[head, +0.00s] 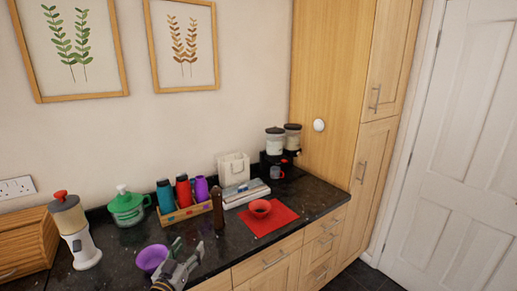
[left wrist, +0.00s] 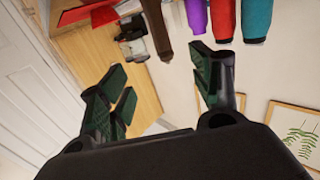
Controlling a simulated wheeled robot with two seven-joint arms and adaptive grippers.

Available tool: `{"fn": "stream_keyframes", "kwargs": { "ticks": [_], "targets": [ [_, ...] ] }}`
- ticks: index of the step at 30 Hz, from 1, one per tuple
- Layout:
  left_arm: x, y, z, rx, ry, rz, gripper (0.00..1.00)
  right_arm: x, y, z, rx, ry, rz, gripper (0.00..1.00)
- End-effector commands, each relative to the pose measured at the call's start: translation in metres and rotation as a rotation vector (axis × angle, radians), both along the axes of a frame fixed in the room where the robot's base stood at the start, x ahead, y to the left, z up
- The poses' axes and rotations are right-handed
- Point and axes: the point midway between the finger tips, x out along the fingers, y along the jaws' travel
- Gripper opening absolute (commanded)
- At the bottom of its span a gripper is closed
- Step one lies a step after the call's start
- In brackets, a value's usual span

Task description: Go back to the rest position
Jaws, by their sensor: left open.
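My left gripper (head: 188,250) is at the bottom of the head view, over the front part of the dark counter (head: 120,262). Its fingers are apart and nothing is between them. In the left wrist view the two open fingers (left wrist: 163,88) frame empty air, with the scene turned on its side. A purple bowl (head: 152,258) is just left of the gripper in the head view; I cannot tell whether they touch. My right gripper is in neither view.
A brown mill (head: 217,208) stands behind the gripper, near a wooden tray with teal (head: 166,196), red (head: 183,190) and purple bottles. A red bowl (head: 260,207) sits on a red cloth (head: 279,220). A white grinder (head: 82,248) and green pot (head: 127,207) stand left.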

Motion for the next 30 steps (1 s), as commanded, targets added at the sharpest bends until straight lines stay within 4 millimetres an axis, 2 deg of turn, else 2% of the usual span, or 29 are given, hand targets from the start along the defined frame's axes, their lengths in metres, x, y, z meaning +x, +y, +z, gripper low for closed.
{"fn": "stream_keyframes", "kwargs": {
  "ticks": [17,25,30],
  "targets": [
    [-0.014,-0.009,-0.019,0.023,0.103,-0.011,0.64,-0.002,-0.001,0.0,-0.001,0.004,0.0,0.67],
    [-0.034,-0.018,-0.039,0.051,0.221,-0.021,0.64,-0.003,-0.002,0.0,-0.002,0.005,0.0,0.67],
    [-0.058,-0.025,-0.06,0.081,0.348,-0.028,0.64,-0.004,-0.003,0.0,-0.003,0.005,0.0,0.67]
  ]
}}
